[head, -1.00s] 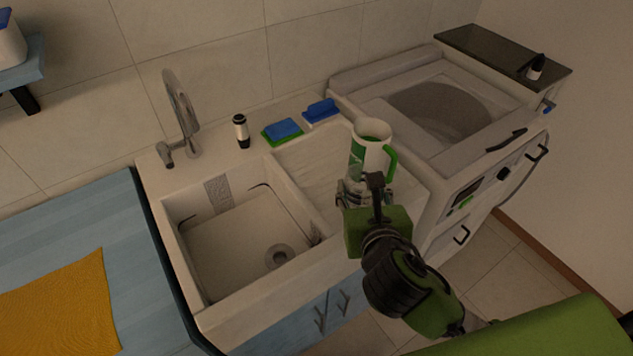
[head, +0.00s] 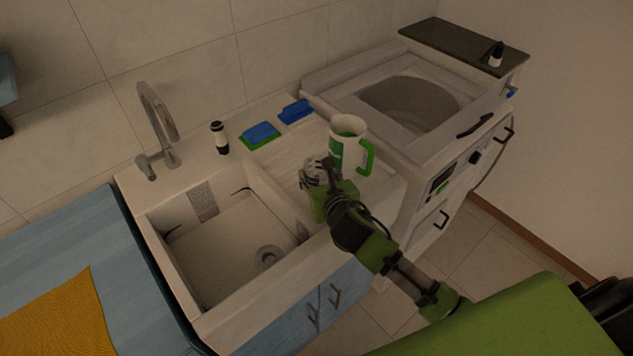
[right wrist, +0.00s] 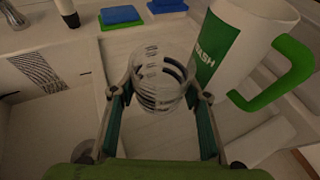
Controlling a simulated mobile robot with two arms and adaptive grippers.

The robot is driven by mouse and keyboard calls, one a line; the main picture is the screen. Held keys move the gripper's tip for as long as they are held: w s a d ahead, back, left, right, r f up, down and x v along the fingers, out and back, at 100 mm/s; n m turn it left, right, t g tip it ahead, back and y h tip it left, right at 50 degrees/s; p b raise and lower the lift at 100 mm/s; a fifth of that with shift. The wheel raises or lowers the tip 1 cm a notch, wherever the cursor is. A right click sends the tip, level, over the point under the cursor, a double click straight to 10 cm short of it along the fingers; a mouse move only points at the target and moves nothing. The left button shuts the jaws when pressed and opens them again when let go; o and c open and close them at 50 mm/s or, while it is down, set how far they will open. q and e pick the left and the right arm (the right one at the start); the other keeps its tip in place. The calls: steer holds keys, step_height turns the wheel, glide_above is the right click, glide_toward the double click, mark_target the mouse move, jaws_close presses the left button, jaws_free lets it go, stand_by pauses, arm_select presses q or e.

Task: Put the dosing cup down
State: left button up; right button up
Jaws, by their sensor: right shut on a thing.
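The dosing cup (right wrist: 160,75) is small, clear and ribbed with dark rings. My right gripper (right wrist: 160,94) is shut on it, one finger on each side. In the head view the cup (head: 312,170) shows faintly at the tip of my right gripper (head: 316,180), over the white drainboard (head: 300,155) right of the basin. I cannot tell whether its base touches the drainboard. A white jug (head: 350,128) with a green handle stands just right of the cup; its label also shows in the right wrist view (right wrist: 235,45). My left gripper is out of view.
Blue-and-green sponges (head: 261,135) and a black-and-white bottle (head: 219,138) stand along the back ledge. The sink basin (head: 230,250) and tap (head: 160,125) are to the left. A washing machine (head: 410,100) is to the right. The drainboard's back left part is clear.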

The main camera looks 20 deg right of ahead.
mark_target(317, 184)
steer(key=shift+w+f, duration=0.45)
steer(key=shift+f, duration=1.65)
steer(key=shift+f, duration=0.1)
steer(key=o, duration=1.2)
